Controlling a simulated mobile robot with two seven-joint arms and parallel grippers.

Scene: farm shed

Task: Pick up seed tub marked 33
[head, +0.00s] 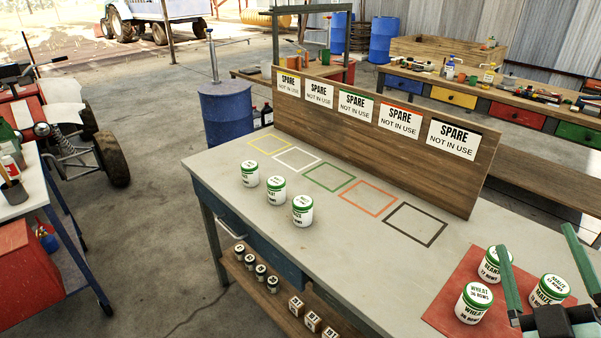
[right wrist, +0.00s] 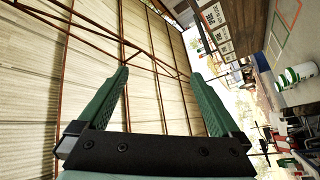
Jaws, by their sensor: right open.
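Three white seed tubs with green lids, a left one (head: 250,174), a middle one (head: 276,190) and a right one (head: 303,210), stand in a row on the grey bench. Three more, a back tub (head: 495,264), a front tub (head: 474,303) and a right tub (head: 548,291), stand on a red mat (head: 440,312). The front one reads WHEAT; its number looks like 36. I cannot make out a 33 on any tub. My right gripper (head: 535,240) is open and empty above the mat, its fingers partly overlapping the tubs there. My left gripper is out of view.
Coloured outlines (head: 326,177) mark the bench top (head: 350,235). A wooden board (head: 400,165) with SPARE NOT IN USE signs rises along its back edge. Small jars (head: 261,272) and boxes sit on the shelf below. The bench between the row and the mat is clear.

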